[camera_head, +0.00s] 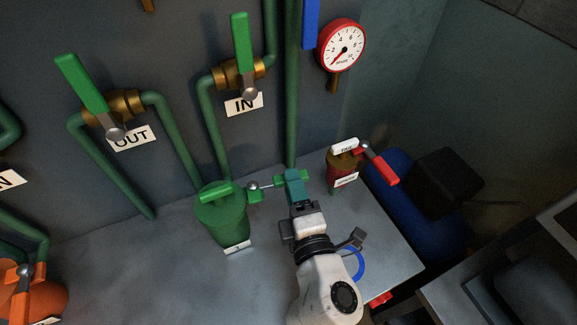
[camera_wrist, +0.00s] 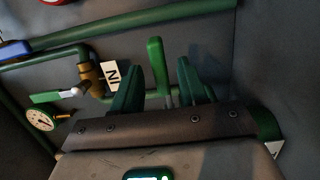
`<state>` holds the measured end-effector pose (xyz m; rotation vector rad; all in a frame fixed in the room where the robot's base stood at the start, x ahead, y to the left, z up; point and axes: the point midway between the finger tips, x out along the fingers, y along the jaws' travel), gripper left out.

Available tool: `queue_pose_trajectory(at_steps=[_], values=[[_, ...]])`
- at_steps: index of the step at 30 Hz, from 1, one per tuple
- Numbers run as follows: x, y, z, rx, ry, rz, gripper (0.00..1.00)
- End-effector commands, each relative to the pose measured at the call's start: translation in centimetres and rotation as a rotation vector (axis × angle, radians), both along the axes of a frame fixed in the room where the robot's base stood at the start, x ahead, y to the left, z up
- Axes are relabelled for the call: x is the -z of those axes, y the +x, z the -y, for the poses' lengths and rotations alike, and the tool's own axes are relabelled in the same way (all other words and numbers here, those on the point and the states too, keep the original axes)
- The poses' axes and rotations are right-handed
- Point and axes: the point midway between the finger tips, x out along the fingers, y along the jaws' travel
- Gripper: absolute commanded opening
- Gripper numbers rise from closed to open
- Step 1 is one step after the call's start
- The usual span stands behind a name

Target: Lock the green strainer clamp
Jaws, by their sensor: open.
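The green strainer (camera_head: 222,220) is an upright canister on the grey bench, left of my gripper (camera_head: 293,177). Its clamp lever (camera_head: 265,186) has a silver ball and rod running right from the strainer, roughly level, to a green grip. My gripper is over that grip and partly hides it. In the wrist view, the green grip (camera_wrist: 157,62) stands between the two green fingers of my gripper (camera_wrist: 155,75), which are apart. A green edge of the strainer (camera_wrist: 268,128) shows at the right.
The OUT valve (camera_head: 115,104) and IN valve (camera_head: 238,75) are on the wall, with green pipes and a gauge (camera_head: 341,45).

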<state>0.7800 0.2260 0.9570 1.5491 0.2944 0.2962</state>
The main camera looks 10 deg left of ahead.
Motion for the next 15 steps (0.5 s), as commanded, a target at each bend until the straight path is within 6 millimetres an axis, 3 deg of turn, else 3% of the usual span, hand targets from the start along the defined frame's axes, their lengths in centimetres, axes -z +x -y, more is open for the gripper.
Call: queue_pose_trajectory(at_steps=[6, 15], values=[[-0.1, 3.1, -1.2, 0.001, 0.001, 0.001, 0.43], [0.1, 4.3, -1.6, 0.001, 0.001, -0.002, 0.43]])
